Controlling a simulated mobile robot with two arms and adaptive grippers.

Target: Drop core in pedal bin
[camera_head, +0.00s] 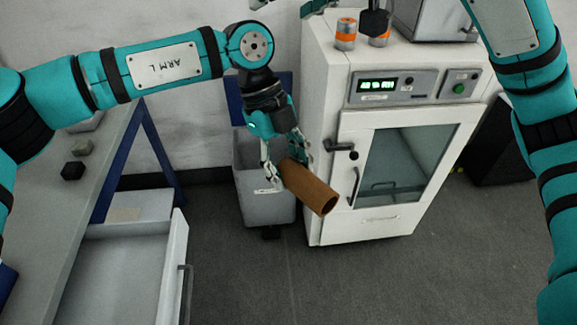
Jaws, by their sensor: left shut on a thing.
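The core (311,188) is a brown, hollow cardboard tube, tilted with its open end toward the lower right. My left gripper (285,170) is shut on its upper end and holds it in the air above and in front of the pedal bin. The pedal bin (267,208) is grey and stands on the floor against the cabinet's left side. A blue panel, seemingly its raised lid, shows behind my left wrist. A dark pedal (271,232) shows at its foot. My gripper and the core hide part of the bin's opening. Only bits of my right gripper (318,7) show at the top edge.
A white cabinet (325,190) with a glass door stands right of the bin. Orange-banded cans (346,35) stand on its top. At left is a grey bench with an open drawer (125,270) and small dark blocks (73,171). The floor in front is clear.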

